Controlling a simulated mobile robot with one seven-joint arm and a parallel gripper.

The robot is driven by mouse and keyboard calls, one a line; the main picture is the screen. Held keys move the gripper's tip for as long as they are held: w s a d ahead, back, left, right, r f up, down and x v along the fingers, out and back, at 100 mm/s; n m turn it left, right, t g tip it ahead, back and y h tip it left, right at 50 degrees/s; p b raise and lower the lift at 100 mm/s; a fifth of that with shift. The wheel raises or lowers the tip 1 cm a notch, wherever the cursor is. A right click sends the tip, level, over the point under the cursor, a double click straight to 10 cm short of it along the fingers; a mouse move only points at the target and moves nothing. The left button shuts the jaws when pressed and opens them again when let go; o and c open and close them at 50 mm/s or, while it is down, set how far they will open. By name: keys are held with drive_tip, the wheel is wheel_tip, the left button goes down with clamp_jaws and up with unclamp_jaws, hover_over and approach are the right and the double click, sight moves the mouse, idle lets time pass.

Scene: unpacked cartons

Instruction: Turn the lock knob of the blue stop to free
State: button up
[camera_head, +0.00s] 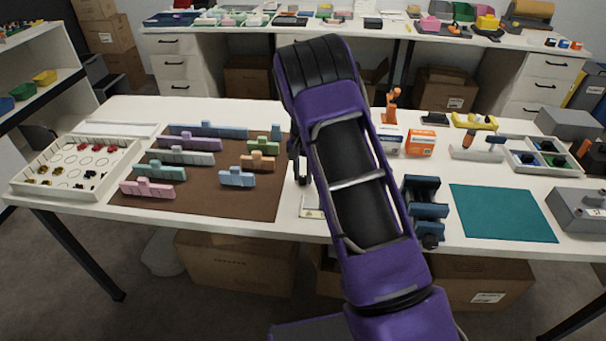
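A dark blue fixture (427,208) with two raised cross bars stands on the white table, right of my arm. A round black knob (430,242) shows at its front, by the table edge. Its lock setting is too small to read. A small light blue stepped block (237,178) lies on the brown mat. No label shows which blue thing is the stop. My purple arm reaches over the table between them. A dark part of my gripper (297,169) shows at the arm's left edge, above the table; its fingers are mostly hidden and look apart from both blue things.
The brown mat (215,205) holds several coloured stepped blocks. A white sorting tray (75,192) stands left. A teal mat (503,213) is bare, right of the fixture. A grey box (583,208) and small orange-white cartons (420,143) stand nearby.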

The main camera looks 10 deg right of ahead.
clamp_jaws()
drive_tip(key=n, duration=0.3)
drive_tip(key=shift+b, duration=0.4)
drive_tip(key=n, duration=0.4)
drive_tip(key=shift+n+b, duration=0.3)
drive_tip(key=n, duration=1)
drive_tip(key=shift+a, duration=0.1)
drive_tip(key=shift+n, duration=0.3)
